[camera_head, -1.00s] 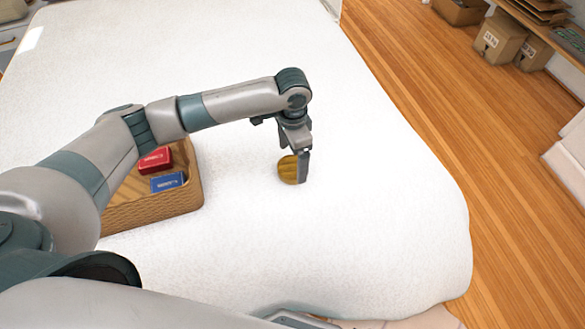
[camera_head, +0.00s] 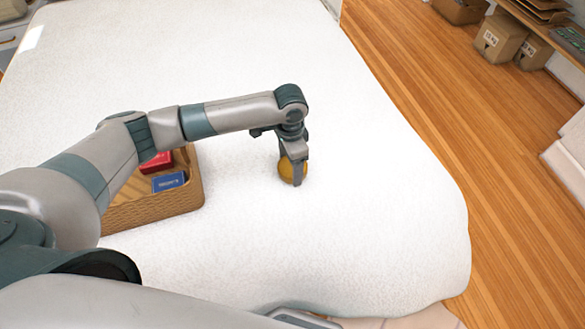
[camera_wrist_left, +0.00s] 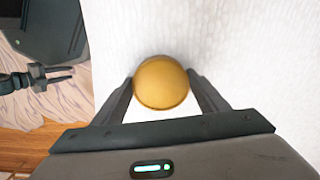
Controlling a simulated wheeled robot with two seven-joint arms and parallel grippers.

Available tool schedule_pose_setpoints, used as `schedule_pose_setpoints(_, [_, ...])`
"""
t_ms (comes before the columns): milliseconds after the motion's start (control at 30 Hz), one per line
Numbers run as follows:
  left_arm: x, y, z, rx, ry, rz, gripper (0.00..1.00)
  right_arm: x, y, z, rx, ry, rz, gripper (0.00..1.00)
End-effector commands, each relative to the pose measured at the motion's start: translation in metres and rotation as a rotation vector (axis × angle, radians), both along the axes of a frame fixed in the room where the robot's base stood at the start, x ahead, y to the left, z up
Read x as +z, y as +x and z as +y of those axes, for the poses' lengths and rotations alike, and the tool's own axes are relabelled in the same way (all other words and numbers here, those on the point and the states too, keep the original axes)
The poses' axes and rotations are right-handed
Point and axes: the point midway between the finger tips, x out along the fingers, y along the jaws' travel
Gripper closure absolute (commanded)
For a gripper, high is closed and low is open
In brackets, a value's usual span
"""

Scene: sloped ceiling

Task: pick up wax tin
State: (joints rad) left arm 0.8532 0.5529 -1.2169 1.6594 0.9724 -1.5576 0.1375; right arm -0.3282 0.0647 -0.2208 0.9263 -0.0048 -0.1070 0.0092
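In the left wrist view the tin (camera_wrist_left: 161,83) sits between the two fingertips of the left gripper (camera_wrist_left: 161,88). The fingers are apart, one on each side, very close to the tin; I cannot tell if they touch it. My right gripper (camera_wrist_left: 50,77) shows small at the left of the wrist view, off the table, its fingers apart and empty.
A wicker basket (camera_head: 150,212) with a red box (camera_head: 157,162) and a blue box (camera_head: 168,182) stands left of the tin, partly under my left arm. Cardboard boxes (camera_head: 498,38) stand on the wooden floor beyond.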

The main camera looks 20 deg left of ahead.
Motion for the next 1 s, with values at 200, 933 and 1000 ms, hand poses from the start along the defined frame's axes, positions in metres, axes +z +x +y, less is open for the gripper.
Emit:
schedule_pose_setpoints(200, [0.001,0.001,0.0,0.0,0.0,-0.001,0.62,0.0,0.0,0.0,0.0,0.0,0.0,0.69])
schedule_pose_setpoints(933, [0.06,-0.003,-0.036,-0.005,-0.004,-0.002,0.62,0.01,0.036,0.013,0.002,0.027,-0.097,0.69])
schedule_pose_setpoints(1000, [0.068,-0.005,-0.049,-0.005,-0.004,-0.002,0.62,0.013,0.043,0.016,0.003,0.033,-0.113,0.69])
